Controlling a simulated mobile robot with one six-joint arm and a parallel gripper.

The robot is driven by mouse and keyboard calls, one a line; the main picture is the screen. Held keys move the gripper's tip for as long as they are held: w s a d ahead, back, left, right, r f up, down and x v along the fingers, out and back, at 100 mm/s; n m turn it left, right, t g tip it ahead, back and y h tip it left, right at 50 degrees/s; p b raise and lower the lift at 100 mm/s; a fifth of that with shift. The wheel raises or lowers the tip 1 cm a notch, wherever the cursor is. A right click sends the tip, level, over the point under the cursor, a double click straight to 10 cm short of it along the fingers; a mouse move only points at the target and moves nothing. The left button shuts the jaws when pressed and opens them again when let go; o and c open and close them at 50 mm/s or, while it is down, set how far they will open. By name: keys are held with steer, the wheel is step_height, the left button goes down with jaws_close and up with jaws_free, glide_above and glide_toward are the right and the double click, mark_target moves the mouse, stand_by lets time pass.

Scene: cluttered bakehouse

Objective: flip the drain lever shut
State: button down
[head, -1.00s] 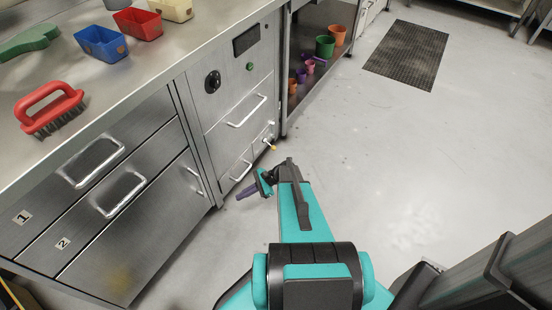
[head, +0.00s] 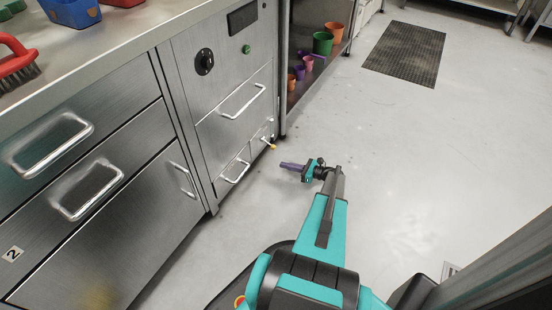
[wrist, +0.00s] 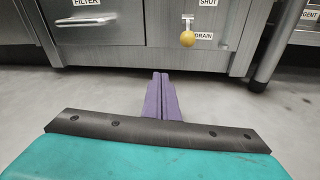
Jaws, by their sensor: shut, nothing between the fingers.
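The drain lever shows in the wrist view as a short metal stem with a yellow ball knob (wrist: 187,39), hanging down on the cabinet front, with the label SHUT above right and DRAIN beside it. In the head view the same yellow-tipped lever (head: 272,146) sticks out low on the cabinet. My gripper (head: 283,165) has purple fingers; in the wrist view the fingers (wrist: 161,76) are pressed together, empty, pointing at the cabinet. They are apart from the knob, below and left of it in the wrist view.
A FILTER drawer handle (wrist: 87,20) is left of the lever. A metal leg (wrist: 275,50) stands to its right. Open shelves hold several coloured cups, including a green one (head: 323,43). The floor is clear around a dark mat (head: 405,53).

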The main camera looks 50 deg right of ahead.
mark_target(269, 144)
steer(key=d, duration=0.2)
steer(key=s+d+f+m+t+h+b, duration=0.1)
steer(key=shift+d, duration=0.35)
steer(key=shift+r, duration=0.1)
steer(key=shift+w, duration=0.15)
steer(key=b+x, duration=0.4)
steer(key=x, duration=0.5)
steer(key=shift+w+a+f, duration=0.2)
steer(key=shift+w, duration=0.1)
steer(key=shift+r, duration=0.3)
steer(key=shift+s+d+r+b, duration=0.2)
steer(key=shift+r+b, duration=0.25)
steer(key=shift+r, duration=0.4)
steer(key=shift+s+d+r+b, duration=0.1)
steer(key=shift+d+r+b, duration=0.25)
steer(key=shift+r, duration=0.5)
steer(key=shift+w+a+r, duration=0.1)
steer(key=shift+w+a, duration=0.05)
steer(key=shift+a, duration=0.05)
